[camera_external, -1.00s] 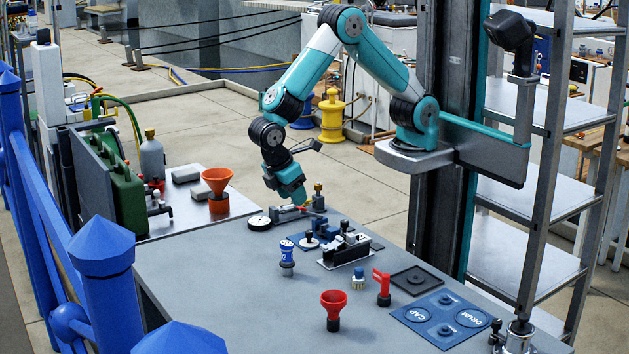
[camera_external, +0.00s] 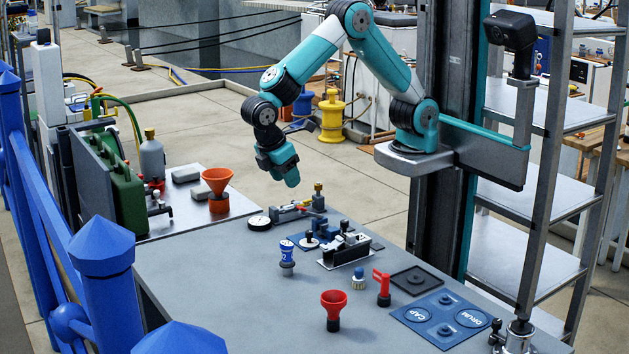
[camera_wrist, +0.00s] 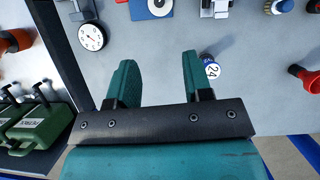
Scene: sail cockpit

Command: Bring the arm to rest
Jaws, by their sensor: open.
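My gripper (camera_external: 287,178) hangs in the air above the far left part of the grey table (camera_external: 215,262), pointing down. In the wrist view its two teal fingers (camera_wrist: 155,82) stand apart with nothing between them. A valve assembly with a yellow-topped fitting (camera_external: 300,208) lies on the table below my gripper, clear of the fingers. A round gauge (camera_external: 259,223) lies beside it and also shows in the wrist view (camera_wrist: 92,37).
On the table stand a blue-and-white numbered part (camera_external: 287,258), a black clamp block (camera_external: 345,250), a red funnel (camera_external: 333,308), a red-handled part (camera_external: 382,287) and a blue marked tray (camera_external: 410,316). Blue railing posts (camera_external: 103,270) rise at left, and a metal shelf (camera_external: 535,185) at right.

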